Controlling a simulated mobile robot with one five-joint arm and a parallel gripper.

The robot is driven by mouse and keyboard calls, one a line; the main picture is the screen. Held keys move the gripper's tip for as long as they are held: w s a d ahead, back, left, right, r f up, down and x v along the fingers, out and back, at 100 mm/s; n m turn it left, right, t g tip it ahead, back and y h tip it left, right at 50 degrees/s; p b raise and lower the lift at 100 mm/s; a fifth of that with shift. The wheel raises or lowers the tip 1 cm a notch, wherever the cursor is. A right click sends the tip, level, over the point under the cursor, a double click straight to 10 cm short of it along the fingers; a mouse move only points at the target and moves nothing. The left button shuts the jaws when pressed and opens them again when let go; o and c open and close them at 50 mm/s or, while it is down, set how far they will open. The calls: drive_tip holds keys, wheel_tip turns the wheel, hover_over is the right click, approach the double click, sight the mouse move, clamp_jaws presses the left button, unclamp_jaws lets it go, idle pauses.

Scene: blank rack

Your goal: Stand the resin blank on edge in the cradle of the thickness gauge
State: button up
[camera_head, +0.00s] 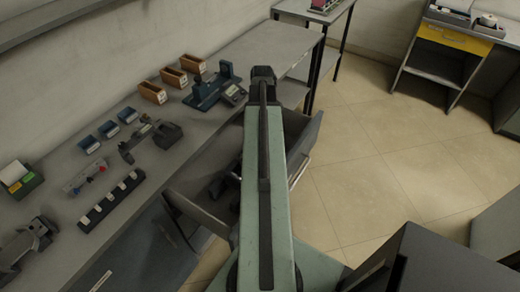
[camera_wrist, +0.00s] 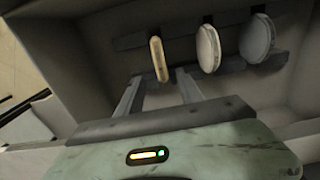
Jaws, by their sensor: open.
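The resin blank, an amber disc seen nearly edge-on (camera_wrist: 159,59), stands upright in a dark rack (camera_wrist: 225,62) in the wrist view. My gripper (camera_wrist: 160,76) is open, with one finger on each side of the blank's near end and gaps between. Whether the fingers reach past the blank in depth I cannot tell. In the head view my arm hides the blank. A blue device with a grey display, apparently the thickness gauge (camera_head: 207,90), stands on the bench; its cradle is too small to make out.
A white disc (camera_wrist: 208,48) and a grey disc (camera_wrist: 257,38) stand right of the blank. The rack is inside an open drawer (camera_head: 303,142). On the bench (camera_head: 270,48) are brown bins (camera_head: 173,77), blue boxes (camera_head: 108,129) and a dark slotted strip (camera_head: 110,201).

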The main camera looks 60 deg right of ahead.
drive_tip(key=f+b, duration=0.8)
drive_tip(key=shift+s+a, duration=0.1)
drive_tip(key=shift+s, duration=0.2)
drive_tip(key=shift+r, duration=0.2)
clamp_jaws()
